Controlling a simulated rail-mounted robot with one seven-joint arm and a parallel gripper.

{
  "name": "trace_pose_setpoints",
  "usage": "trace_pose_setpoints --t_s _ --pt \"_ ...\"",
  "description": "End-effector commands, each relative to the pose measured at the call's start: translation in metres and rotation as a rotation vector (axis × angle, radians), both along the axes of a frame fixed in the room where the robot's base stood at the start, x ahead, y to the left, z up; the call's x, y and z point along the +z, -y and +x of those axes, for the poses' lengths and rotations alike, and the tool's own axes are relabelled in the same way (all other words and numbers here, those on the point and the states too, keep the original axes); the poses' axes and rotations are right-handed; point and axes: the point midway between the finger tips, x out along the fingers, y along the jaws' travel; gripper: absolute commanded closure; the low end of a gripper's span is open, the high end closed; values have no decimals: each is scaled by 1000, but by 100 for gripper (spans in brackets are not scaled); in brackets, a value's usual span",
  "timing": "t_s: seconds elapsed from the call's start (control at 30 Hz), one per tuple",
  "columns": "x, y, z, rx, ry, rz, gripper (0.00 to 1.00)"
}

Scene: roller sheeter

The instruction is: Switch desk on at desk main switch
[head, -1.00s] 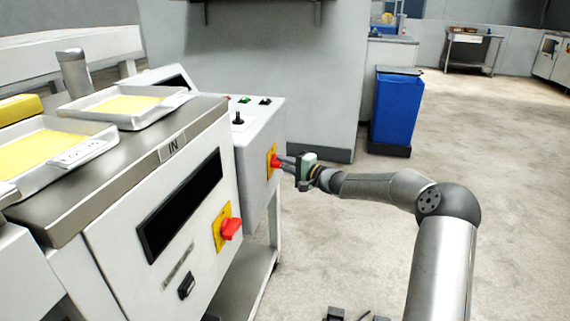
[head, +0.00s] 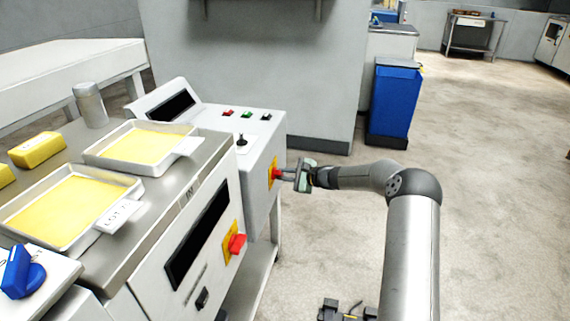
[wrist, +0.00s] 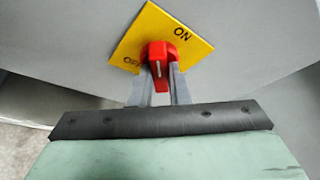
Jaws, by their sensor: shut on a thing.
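The desk main switch is a red rotary knob (wrist: 160,62) on a yellow plate (wrist: 190,45) marked ON and OFF. In the wrist view the plate appears tilted, with OFF at lower left and ON at upper right. The knob's pale line runs close to upright in that view, between the two words. My gripper (wrist: 158,85) is shut on the red knob, one finger on each side. In the head view the knob (head: 277,174) is on the right side of the grey control desk (head: 258,165), and my gripper (head: 292,175) reaches it from the right.
A second red switch (head: 237,243) on a yellow plate is on the nearer white machine front. Trays (head: 122,187) with yellow sheets lie on the machine top. A blue bin (head: 394,103) stands behind my arm. The floor at right is clear.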

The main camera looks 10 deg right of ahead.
Motion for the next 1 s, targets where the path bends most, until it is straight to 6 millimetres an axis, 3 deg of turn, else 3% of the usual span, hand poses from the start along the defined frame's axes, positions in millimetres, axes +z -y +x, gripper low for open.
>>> trace_pose_setpoints --t_s 0.03,0.6,1.0 --pt "7 0 0 2 -42 16 100" --pt "2 2 4 1 -495 224 100" --pt "1 3 5 0 -655 298 100"
